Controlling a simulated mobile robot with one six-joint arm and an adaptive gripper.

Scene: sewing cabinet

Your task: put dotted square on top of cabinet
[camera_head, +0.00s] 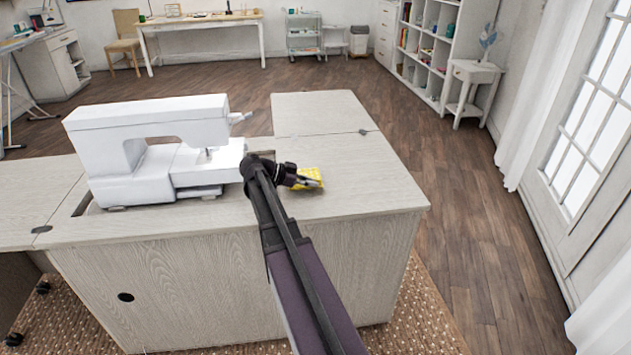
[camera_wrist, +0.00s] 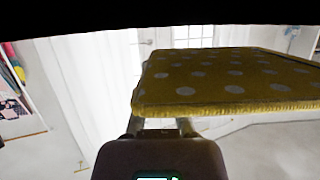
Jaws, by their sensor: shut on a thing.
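The dotted square (camera_head: 308,179) is yellow with pale dots. It is at my gripper (camera_head: 298,178), over the right part of the sewing cabinet's top (camera_head: 370,178) in the head view. In the wrist view the dotted square (camera_wrist: 225,82) fills the upper right, seen close up, with my gripper (camera_wrist: 158,124) shut on its near edge. The fingertips are partly hidden by the square. I cannot tell whether the square touches the cabinet top or is just above it.
A white sewing machine (camera_head: 155,145) stands on the cabinet, left of my arm. The cabinet top to the right of the square is clear. A raised leaf (camera_head: 315,112) lies at the back. Wooden floor (camera_head: 460,215) and a glazed door (camera_head: 595,120) are on the right.

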